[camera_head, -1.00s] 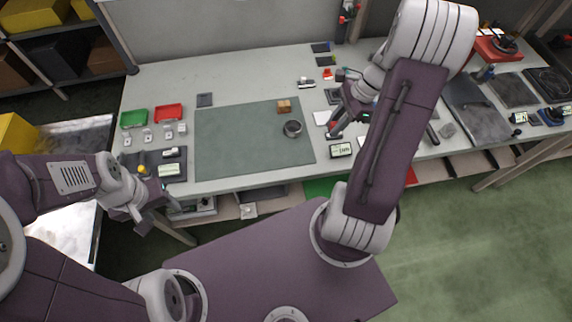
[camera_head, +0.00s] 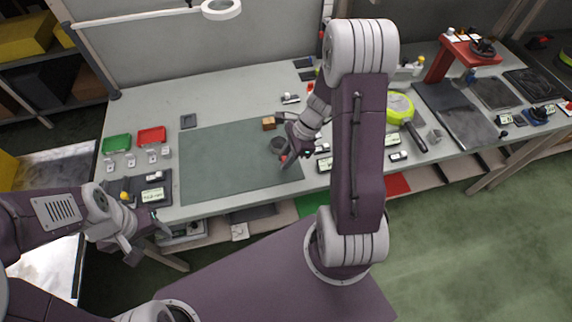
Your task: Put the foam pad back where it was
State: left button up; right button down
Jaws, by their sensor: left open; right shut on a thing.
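My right gripper (camera_head: 293,152) is low over the right part of the grey-green mat (camera_head: 222,168), close to a dark round dish (camera_head: 278,145). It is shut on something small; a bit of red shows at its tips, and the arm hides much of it. I cannot tell whether this is the foam pad. A dark grey square (camera_head: 188,121) lies flat behind the mat's left back corner. My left gripper (camera_head: 146,243) is open and empty, in front of the table's left front edge.
A wooden block (camera_head: 268,123) stands on the mat's back right part. A green tray (camera_head: 117,143) and a red tray (camera_head: 151,136) sit left. A yellow-green round paddle (camera_head: 400,108) and a dark slab (camera_head: 453,117) lie right. The mat's left and middle are clear.

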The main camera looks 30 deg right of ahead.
notch_tip(320, 180, down, 3)
jog(key=shift+f+b, duration=0.15)
jog(key=shift+b, duration=0.15)
jog(key=shift+w+d+f, duration=0.1)
jog(key=shift+d+f, duration=0.05)
jog(key=shift+f, duration=0.2)
jog(key=c, duration=1.3)
grip_release()
jog(key=shift+o, duration=0.2)
jog(key=shift+r, duration=0.1)
